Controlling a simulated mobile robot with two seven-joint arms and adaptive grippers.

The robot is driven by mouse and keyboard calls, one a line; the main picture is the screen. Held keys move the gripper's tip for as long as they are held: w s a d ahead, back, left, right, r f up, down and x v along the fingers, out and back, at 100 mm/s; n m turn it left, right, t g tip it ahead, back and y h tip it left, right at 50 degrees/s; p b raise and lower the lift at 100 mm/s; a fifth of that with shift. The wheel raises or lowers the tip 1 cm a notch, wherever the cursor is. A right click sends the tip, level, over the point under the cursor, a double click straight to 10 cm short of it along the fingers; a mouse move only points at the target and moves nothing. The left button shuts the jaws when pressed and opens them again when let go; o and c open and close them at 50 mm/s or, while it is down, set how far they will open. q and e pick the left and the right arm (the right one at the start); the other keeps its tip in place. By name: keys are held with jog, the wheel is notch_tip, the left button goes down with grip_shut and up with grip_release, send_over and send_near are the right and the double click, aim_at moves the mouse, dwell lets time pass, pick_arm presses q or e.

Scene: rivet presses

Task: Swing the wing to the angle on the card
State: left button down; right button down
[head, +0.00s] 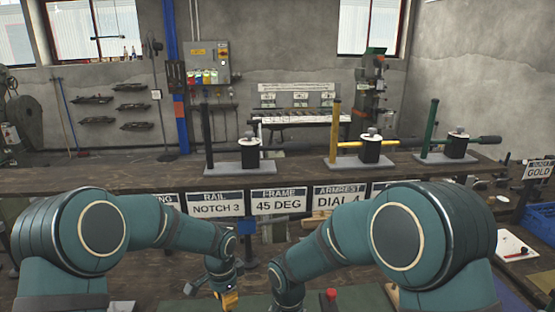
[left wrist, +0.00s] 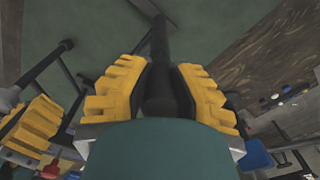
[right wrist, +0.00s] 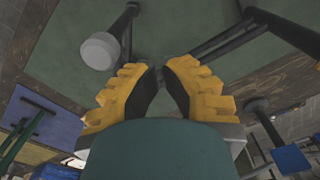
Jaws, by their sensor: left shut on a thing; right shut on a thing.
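My left gripper (head: 228,299) is low in front of the bench in the head view. In the left wrist view its yellow-padded fingers (left wrist: 160,85) are shut on a dark round bar (left wrist: 159,45). My right gripper (right wrist: 160,75) has its fingers almost together on a thin dark part, mostly hidden between the pads. A green surface (right wrist: 180,20) lies beyond both grippers. The bench-front cards include a "FRAME 45 DEG" card (head: 278,202). A card ending in "NG" (head: 165,200) is mostly covered by my left arm. I cannot tell which part is the wing.
Three presses with black, yellow and green levers (head: 433,118) stand on the bench (head: 120,178). "RAIL NOTCH 3" (head: 217,205) and "ARMREST DIAL 4" (head: 341,195) cards hang there. A grey-capped post (right wrist: 100,50) stands left of my right fingers. A red knob (head: 331,294) shows low.

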jog(key=shift+w+a, duration=0.85)
jog(key=shift+a, duration=0.15)
notch_tip(320, 180, up, 9)
dwell(0.9)
dwell(0.4)
